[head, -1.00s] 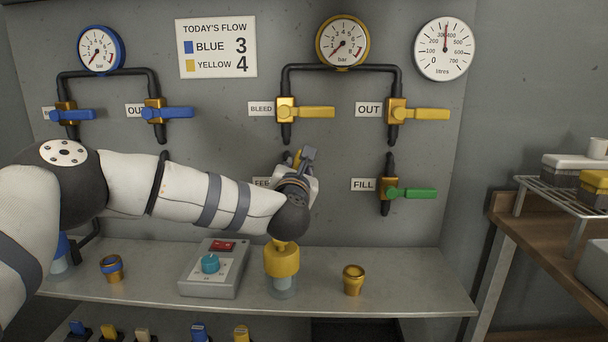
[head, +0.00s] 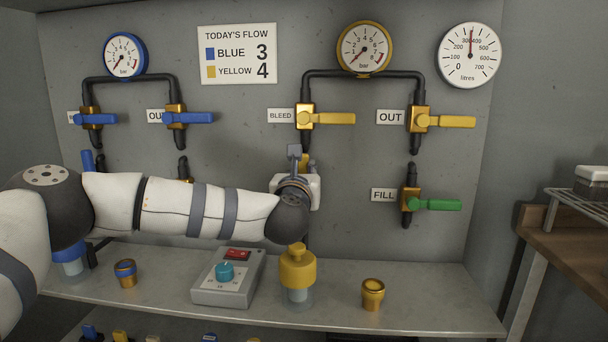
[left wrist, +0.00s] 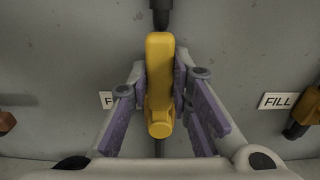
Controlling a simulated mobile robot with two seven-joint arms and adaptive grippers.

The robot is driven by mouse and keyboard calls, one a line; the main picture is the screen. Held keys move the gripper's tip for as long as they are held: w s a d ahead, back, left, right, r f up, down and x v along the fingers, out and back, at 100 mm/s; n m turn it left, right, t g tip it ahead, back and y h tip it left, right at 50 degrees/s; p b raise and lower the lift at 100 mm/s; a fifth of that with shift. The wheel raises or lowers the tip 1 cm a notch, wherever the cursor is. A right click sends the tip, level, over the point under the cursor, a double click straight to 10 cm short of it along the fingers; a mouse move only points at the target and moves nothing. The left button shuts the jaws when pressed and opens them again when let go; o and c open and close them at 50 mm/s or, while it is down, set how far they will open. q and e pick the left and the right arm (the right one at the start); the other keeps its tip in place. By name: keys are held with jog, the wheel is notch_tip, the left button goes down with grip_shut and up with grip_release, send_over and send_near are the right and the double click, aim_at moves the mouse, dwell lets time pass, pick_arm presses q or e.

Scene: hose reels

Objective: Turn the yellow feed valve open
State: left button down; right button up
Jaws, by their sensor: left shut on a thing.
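The yellow feed valve's handle (left wrist: 159,62) stands upright in the left wrist view, in line with the black pipe above it. Its round hub (left wrist: 160,122) is at the lower end. My left gripper (left wrist: 166,88) is shut on this handle, with a purple finger on each side. In the head view my left gripper (head: 297,172) is at the panel below the BLEED valve, and only a bit of yellow handle (head: 305,160) shows beside it. The hand and forearm hide most of the feed valve and its label. My right gripper is not in view.
The yellow BLEED valve (head: 330,118) and OUT valve (head: 445,121) have level handles above. The green FILL valve (head: 434,204) is to the right. A yellow-capped bottle (head: 298,268), a control box (head: 229,278) and a brass cup (head: 373,293) stand on the shelf (head: 430,300).

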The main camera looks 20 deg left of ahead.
pick_arm(q)
jog(key=c, duration=1.4)
grip_release()
jog(key=shift+c, duration=0.2)
jog(key=shift+s, duration=0.1)
jog(key=v, duration=1.1)
jog(key=shift+s, duration=0.4)
jog(key=shift+d, duration=0.15)
